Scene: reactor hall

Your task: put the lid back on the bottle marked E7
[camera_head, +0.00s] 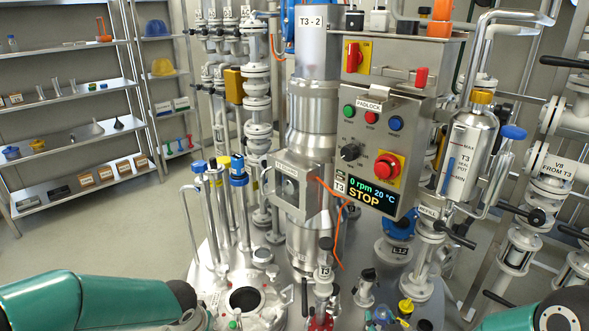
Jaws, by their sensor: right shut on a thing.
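I cannot find a bottle marked E7 in this view, and no loose lid for it can be told apart. My right arm (525,318) comes in at the lower right corner. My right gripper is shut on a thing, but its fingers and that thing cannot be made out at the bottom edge. My left arm (85,302) comes in at the lower left, bending down at a black joint. The fingers of my left gripper are not visible.
A vessel top with an open round port (245,299) and upright pipes fills the lower middle. A control panel (373,150) reading STOP hangs above it. A steel bottle (468,152) with a yellow cap stands right. Shelves (75,133) with small items line the left wall.

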